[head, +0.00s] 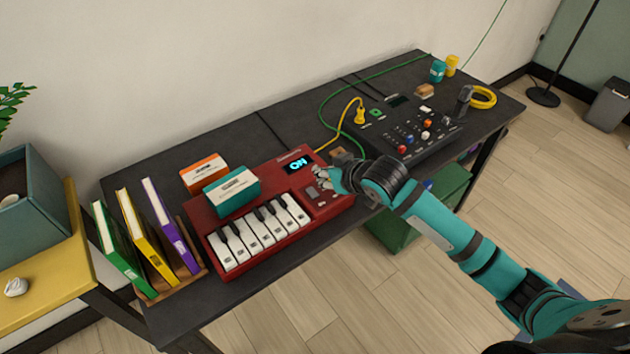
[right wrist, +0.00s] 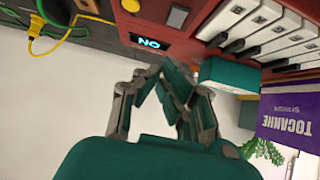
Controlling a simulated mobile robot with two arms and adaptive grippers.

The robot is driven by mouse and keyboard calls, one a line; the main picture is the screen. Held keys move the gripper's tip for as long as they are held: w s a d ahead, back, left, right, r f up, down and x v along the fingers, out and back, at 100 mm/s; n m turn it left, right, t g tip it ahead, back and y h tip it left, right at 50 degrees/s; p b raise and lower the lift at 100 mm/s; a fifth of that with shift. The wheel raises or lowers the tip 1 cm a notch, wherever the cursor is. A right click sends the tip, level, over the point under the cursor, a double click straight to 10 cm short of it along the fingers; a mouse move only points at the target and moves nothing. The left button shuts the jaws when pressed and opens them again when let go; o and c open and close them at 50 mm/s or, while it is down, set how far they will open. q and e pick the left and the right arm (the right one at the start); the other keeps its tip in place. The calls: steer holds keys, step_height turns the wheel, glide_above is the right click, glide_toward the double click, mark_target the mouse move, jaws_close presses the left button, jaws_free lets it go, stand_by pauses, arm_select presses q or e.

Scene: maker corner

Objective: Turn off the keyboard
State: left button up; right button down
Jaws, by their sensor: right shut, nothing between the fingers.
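The red keyboard (head: 330,211) lies on the dark table, its white and black keys facing the front. Its small display (head: 299,167) is lit and reads ON in cyan; the lit display (right wrist: 151,42) appears upside down in the right wrist view. My right gripper (head: 322,177) is shut and empty, over the keyboard's right part, beside the display and the small controls. In the right wrist view its fingers (right wrist: 163,72) point towards the display. I cannot tell whether the tips touch the panel. The arm and gripper partly hide the keyboard's right end. My left gripper is not in view.
A teal box (head: 231,191) sits at the keyboard's back left, with an orange box (head: 204,172) behind. Books (head: 166,226) stand left. A black mixer panel (head: 408,143), yellow cable (head: 345,118) and green cable (head: 324,110) lie to the right and behind.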

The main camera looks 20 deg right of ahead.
mark_target(315, 191)
steer(key=x, duration=0.4)
steer(key=shift+r, duration=0.1)
step_height(315, 191, down, 3)
steer(key=shift+w+r, duration=0.15)
steer(key=shift+f, duration=0.75)
steer(key=shift+w+a+f+p, duration=0.1)
steer(key=shift+w+f+p, duration=0.1)
steer(key=shift+p, duration=0.35)
steer(key=shift+s, duration=0.1)
